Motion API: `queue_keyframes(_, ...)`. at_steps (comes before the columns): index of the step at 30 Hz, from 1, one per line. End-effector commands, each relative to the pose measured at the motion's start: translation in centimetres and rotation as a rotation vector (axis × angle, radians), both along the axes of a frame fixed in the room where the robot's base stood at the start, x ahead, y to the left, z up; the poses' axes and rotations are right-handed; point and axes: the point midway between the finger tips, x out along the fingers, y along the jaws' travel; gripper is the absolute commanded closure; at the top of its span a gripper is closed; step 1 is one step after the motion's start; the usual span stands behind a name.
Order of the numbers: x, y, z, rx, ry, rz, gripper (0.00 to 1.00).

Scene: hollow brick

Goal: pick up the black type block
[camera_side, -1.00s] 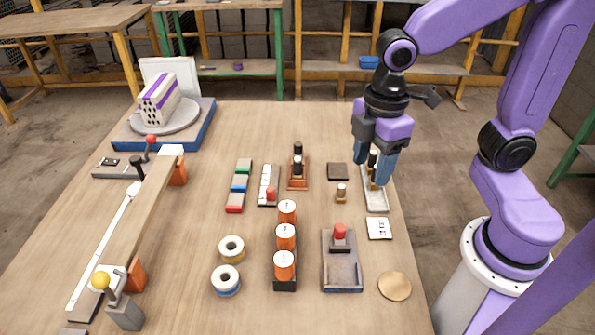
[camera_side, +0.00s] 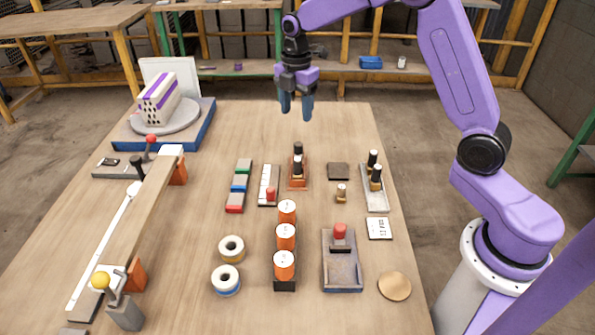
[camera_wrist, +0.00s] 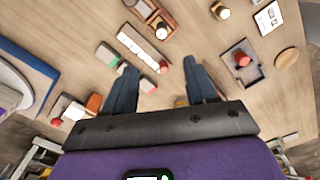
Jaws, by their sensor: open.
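My gripper (camera_side: 296,113) is open and empty, raised above the back middle of the table; its fingers (camera_wrist: 162,88) also show in the wrist view. I cannot tell for sure which piece is the black type block. Two black-topped brass pieces (camera_side: 376,176) stand upright in a pale tray (camera_side: 377,204) at the right. More black-topped pieces (camera_side: 298,150) stand in an orange-brown rack (camera_side: 304,185), in front of and below my gripper. A dark flat square (camera_side: 338,171) lies between rack and tray.
Nearby are a strip of coloured blocks (camera_side: 239,187), a white strip with a red-topped piece (camera_side: 270,194), orange cans (camera_side: 286,236), tape-like rings (camera_side: 231,248) and a red-knobbed pad (camera_side: 341,274). A hollow brick (camera_side: 158,99) sits on a turntable at the back left.

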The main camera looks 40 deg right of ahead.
Motion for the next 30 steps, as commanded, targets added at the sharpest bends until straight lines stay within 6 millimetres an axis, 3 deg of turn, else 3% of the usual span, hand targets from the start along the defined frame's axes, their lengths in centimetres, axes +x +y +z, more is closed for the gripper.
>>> queue_keyframes(18, -0.1, 0.0, -10.5, -0.001, 0.004, 0.0, 0.43)
queue_keyframes(30, -0.3, -0.1, -13.9, -0.001, 0.005, 0.0, 0.43)
